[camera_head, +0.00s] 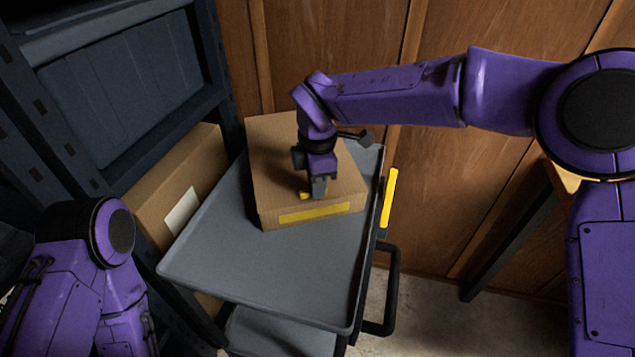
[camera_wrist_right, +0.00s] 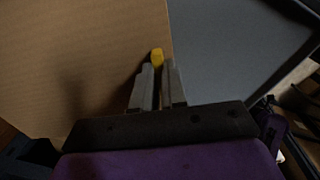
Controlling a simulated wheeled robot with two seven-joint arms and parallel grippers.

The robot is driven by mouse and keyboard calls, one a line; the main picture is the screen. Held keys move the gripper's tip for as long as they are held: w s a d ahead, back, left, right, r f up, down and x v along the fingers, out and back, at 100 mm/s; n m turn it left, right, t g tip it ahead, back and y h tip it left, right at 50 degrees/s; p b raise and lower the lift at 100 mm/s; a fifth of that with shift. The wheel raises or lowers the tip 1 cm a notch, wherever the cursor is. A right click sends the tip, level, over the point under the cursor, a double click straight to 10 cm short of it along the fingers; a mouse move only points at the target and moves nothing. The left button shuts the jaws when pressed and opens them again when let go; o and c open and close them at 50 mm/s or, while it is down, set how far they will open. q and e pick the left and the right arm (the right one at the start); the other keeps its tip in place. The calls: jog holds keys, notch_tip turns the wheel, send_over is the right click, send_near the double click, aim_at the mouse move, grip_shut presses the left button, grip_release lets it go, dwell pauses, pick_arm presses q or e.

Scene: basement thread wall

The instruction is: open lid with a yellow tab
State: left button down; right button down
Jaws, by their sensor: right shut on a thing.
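A brown cardboard box (camera_head: 278,165) with a flat closed lid sits on the grey cart's top tray. A yellow strip (camera_head: 315,212) runs along its front face. A small yellow tab (camera_head: 306,195) shows at the front edge of the lid, and also in the right wrist view (camera_wrist_right: 157,57). My right gripper (camera_head: 319,190) points down at the lid's front edge, shut on the yellow tab. In the right wrist view the fingertips (camera_wrist_right: 158,75) are close together around the tab. My left arm (camera_head: 75,270) shows at the lower left; its gripper is out of view.
The grey cart tray (camera_head: 265,265) is bare in front of the box. A yellow-marked handle (camera_head: 389,200) is at the cart's right side. A dark shelf rack (camera_head: 120,75) with another cardboard box (camera_head: 185,185) stands left. A wood-panelled wall (camera_head: 440,190) is behind.

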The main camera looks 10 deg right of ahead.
jog(key=shift+r, duration=0.1)
dwell(0.7)
jog(key=w+r+p, duration=0.2)
jog(key=r+p, duration=0.5)
jog(key=w+r+g+p, duration=0.1)
jog(key=w+r+p, duration=0.1)
jog(key=r+p, duration=0.6)
jog(key=shift+w+a+r, duration=0.25)
jog(key=shift+w+a, duration=0.1)
jog(key=shift+a, duration=0.05)
jog(key=shift+w, duration=0.1)
